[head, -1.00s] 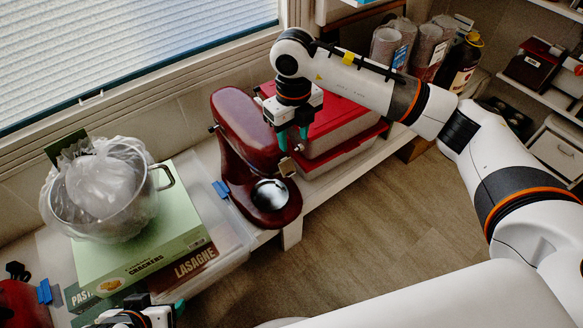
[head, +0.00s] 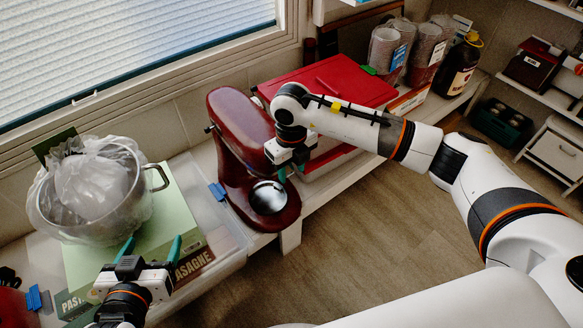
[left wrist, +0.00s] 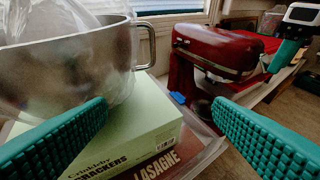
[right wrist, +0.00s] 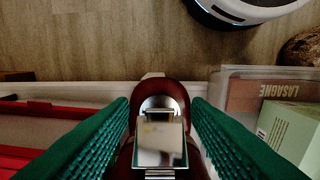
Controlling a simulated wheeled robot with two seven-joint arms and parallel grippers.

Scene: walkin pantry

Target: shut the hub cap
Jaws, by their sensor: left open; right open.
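The red stand mixer (head: 238,122) stands on the shelf under the window and also shows in the left wrist view (left wrist: 215,52). In the right wrist view its hub cap looks like a shiny square metal flap (right wrist: 160,145). The flap seems swung out from the head's front. My right gripper (head: 291,171) is open at the front of the mixer head, one finger on each side of the flap; I cannot tell whether they touch it. In the head view this gripper hides the flap. My left gripper (head: 151,247) is open and empty over the green cracker box (head: 180,218).
A steel pot (head: 100,205) with a plastic bag sits on the cracker box, left of the mixer. A clear bin (head: 228,238) holds the boxes. A red-lidded container (head: 325,85) stands right behind the mixer. Floor (head: 340,240) in front is clear.

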